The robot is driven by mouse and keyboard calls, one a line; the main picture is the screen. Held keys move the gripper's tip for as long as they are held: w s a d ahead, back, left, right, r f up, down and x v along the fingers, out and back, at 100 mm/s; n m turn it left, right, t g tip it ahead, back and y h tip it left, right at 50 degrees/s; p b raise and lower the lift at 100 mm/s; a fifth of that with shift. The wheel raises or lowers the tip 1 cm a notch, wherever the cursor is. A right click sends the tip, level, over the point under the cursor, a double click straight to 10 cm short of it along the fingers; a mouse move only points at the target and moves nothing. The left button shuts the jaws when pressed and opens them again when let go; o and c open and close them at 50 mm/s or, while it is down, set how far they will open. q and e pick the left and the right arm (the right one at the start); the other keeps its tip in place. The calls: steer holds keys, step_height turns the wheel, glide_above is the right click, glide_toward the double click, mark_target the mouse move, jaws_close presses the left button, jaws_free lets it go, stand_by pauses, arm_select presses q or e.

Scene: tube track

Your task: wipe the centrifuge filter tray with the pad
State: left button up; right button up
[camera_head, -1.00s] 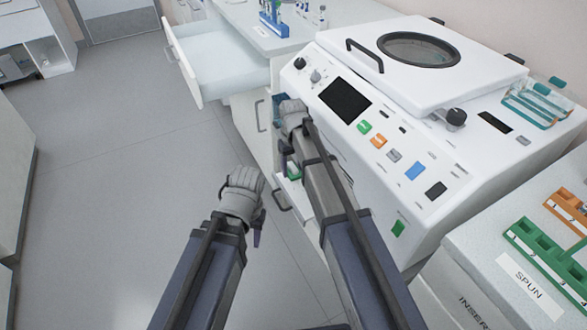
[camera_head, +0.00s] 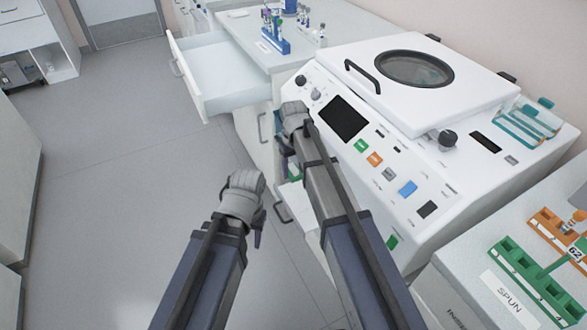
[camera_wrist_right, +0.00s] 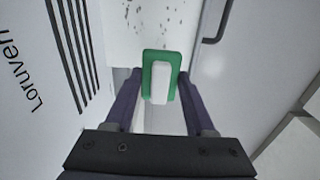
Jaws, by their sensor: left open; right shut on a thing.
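The pad (camera_wrist_right: 148,63) has a green base and a white grip. My right gripper (camera_wrist_right: 160,76) is shut on the white grip, one finger on each side. The white filter tray (camera_wrist_right: 158,22), with dark specks on it, lies beyond the pad in the right wrist view. I cannot tell whether the pad touches it. In the head view my right gripper (camera_head: 286,150) is in front of the white centrifuge (camera_head: 450,190), and its hand and arm hide most of the tray and pad. My left gripper (camera_head: 257,238) is open and empty above the floor, left of the right arm.
An open drawer (camera_head: 222,98) juts out at the back left, below a counter with a blue tube rack (camera_head: 273,40). Green (camera_head: 535,285) and orange (camera_head: 550,236) racks stand at the right. Floor (camera_head: 110,200) at left is clear.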

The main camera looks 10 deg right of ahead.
steer(key=shift+r, duration=0.1)
step_height(320, 180, up, 3)
steer(key=p, duration=0.3)
stand_by(0.5)
